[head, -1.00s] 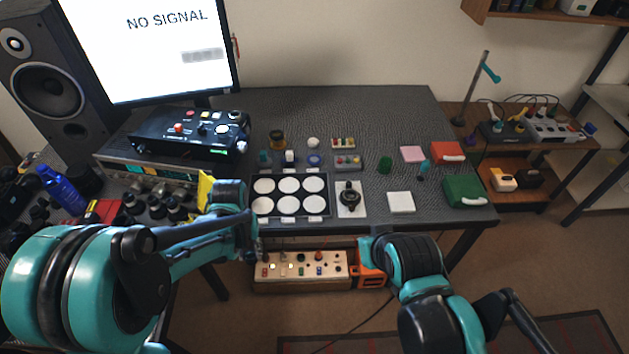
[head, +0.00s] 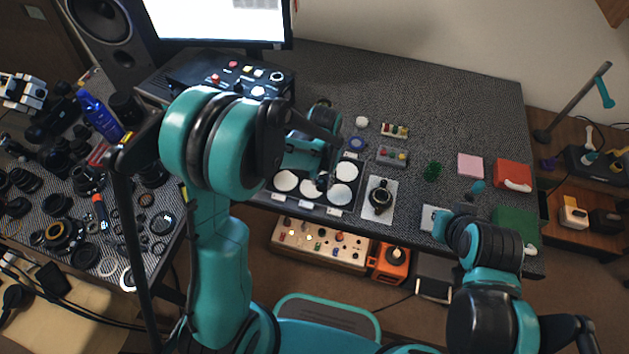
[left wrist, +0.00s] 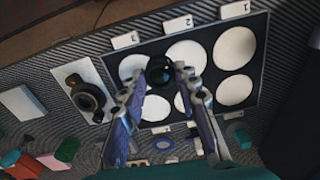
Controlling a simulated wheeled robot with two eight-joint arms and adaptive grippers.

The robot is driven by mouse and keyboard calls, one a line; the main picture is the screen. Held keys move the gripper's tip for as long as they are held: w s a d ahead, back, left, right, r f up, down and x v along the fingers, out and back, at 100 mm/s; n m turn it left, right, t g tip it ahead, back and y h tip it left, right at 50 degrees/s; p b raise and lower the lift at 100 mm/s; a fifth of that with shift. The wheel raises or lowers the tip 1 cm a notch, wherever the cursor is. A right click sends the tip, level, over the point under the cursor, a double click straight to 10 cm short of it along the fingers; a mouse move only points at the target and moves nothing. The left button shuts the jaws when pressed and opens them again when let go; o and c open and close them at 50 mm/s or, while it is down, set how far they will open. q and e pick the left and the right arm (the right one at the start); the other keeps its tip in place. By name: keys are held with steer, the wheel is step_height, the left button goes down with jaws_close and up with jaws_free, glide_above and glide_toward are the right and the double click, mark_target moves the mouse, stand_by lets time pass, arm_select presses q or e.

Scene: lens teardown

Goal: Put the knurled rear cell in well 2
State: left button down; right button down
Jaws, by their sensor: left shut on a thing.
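My left gripper (head: 321,183) is shut on a small dark round part, which fits the knurled rear cell (left wrist: 160,70). The part's knurling is too small to make out. The gripper holds it over the black tray (left wrist: 262,45) with white round wells. In the left wrist view it appears between well 2 (left wrist: 188,55) and well 3 (left wrist: 131,66), overlapping well 2's edge. Its height above the tray is unclear. My right arm's end (head: 446,224) is beside a white pad at the right; its fingers are not clear.
A dark ring-shaped part stands on a white plate (head: 373,208) right of the tray. A blue ring (head: 356,143), a small parts tray (head: 392,157) and a green cylinder (head: 432,171) lie behind. My left arm hides the tray's left part.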

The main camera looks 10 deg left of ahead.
arm_select(q)
steer(key=w+a+f, duration=0.1)
steer(key=a, duration=0.1)
steer(key=w+a+f+b, duration=0.1)
steer(key=w+a+f, duration=0.1)
steer(key=shift+w+f, duration=0.1)
steer(key=shift+w, duration=0.1)
steer(key=shift+f+b, duration=0.85)
steer(key=shift+f, duration=1.15)
steer(key=shift+f, duration=0.1)
steer(key=c, duration=1.6)
jaws_free()
steer(key=shift+f, duration=0.1)
steer(key=o, duration=0.5)
steer(key=shift+c, duration=0.2)
steer(key=shift+r, duration=0.2)
